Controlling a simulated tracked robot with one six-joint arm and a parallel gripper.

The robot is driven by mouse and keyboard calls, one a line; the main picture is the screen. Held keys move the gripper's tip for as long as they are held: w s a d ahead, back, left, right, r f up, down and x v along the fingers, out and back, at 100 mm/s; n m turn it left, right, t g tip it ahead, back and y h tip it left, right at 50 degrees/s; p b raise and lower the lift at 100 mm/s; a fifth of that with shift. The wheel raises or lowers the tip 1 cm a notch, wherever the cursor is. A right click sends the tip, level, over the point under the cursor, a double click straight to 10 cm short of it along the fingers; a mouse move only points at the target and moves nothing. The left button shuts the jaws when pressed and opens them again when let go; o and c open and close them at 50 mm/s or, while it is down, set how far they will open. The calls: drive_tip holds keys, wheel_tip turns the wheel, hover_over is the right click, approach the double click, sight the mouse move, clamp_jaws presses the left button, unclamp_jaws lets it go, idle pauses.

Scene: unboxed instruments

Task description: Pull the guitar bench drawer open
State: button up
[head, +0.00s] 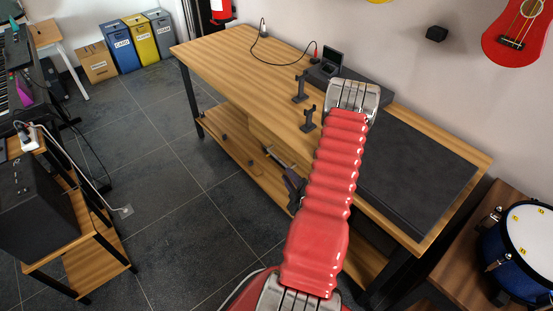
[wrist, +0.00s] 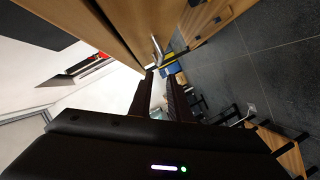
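The guitar bench (head: 225,62) is a long wooden workbench with dark legs. Its drawer (head: 262,139) has a light wood front under the top, partly hidden by my red arm. A silver bar handle (head: 276,156) is on the drawer front; it also shows in the wrist view (wrist: 157,46), just beyond my fingertips. My gripper (wrist: 161,75) has its two dark fingers apart with nothing seen between them. In the head view, my gripper (head: 293,184) is beside the bench, close to the handle and partly hidden by my arm. I cannot tell whether the fingers touch the handle.
A lower shelf (head: 228,138) runs under the bench. Small black stands (head: 301,88), a dark mat (head: 420,175) and an open case (head: 328,66) are on top. A wooden rack (head: 105,258) with a black amplifier stands left, with clear dark floor (head: 165,185) between.

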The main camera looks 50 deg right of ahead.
sight(277, 158)
drive_tip(key=shift+s, duration=0.2)
drive_tip(key=x, duration=1.4)
drive_tip(key=shift+c, duration=0.3)
drive_tip(key=shift+a, duration=0.1)
clamp_jaws()
